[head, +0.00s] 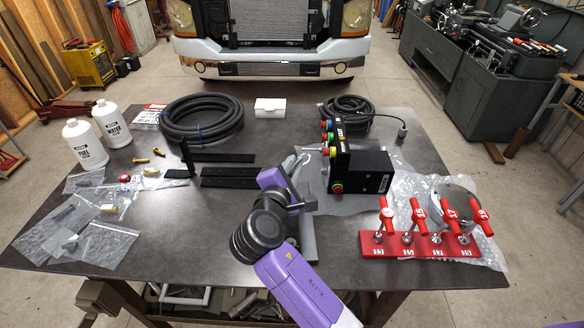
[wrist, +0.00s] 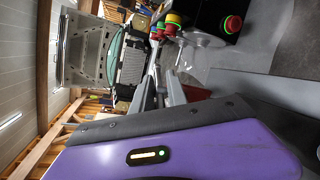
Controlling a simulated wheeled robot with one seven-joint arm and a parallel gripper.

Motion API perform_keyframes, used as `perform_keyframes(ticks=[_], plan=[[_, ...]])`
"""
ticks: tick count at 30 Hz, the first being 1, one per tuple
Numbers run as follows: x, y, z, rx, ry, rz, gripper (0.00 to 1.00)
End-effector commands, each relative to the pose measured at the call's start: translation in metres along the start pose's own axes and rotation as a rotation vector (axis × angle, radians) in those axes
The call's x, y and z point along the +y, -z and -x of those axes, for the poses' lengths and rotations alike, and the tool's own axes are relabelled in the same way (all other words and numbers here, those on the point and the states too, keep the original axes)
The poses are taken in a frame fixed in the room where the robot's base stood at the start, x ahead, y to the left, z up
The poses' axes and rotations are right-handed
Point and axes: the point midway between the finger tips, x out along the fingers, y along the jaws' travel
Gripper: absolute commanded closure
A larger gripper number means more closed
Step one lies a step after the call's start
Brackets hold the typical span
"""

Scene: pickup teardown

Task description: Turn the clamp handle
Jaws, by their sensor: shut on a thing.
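A red clamp rack (head: 407,246) stands at the right front of the table in the head view. Its upright red handles, among them a left one (head: 386,213) and a right one (head: 481,217), carry white marks on some. My gripper (head: 303,157) is left of and behind this rack, apart from it, near the black control box. In the wrist view my gripper (wrist: 162,92) shows two grey fingers close together. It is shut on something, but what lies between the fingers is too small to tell. A dark red patch shows beyond the fingers in the wrist view.
The black control box (head: 372,172) with coloured buttons stands right of my gripper. A coiled black hose (head: 201,120), black flat bars (head: 227,182) and a white box (head: 269,108) lie behind and left. A round metal part (head: 453,200) sits behind the rack.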

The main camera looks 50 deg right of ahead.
Motion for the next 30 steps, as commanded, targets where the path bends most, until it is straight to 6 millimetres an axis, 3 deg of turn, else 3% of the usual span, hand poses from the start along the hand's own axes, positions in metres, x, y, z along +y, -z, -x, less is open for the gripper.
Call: perform_keyframes(ticks=[8, 30], plan=[[-0.0008, 0.0006, 0.0005, -0.116, 0.074, -0.028, 1.00], [-0.0025, -0.0027, 0.0054, -0.691, 0.426, -0.176, 1.00]])
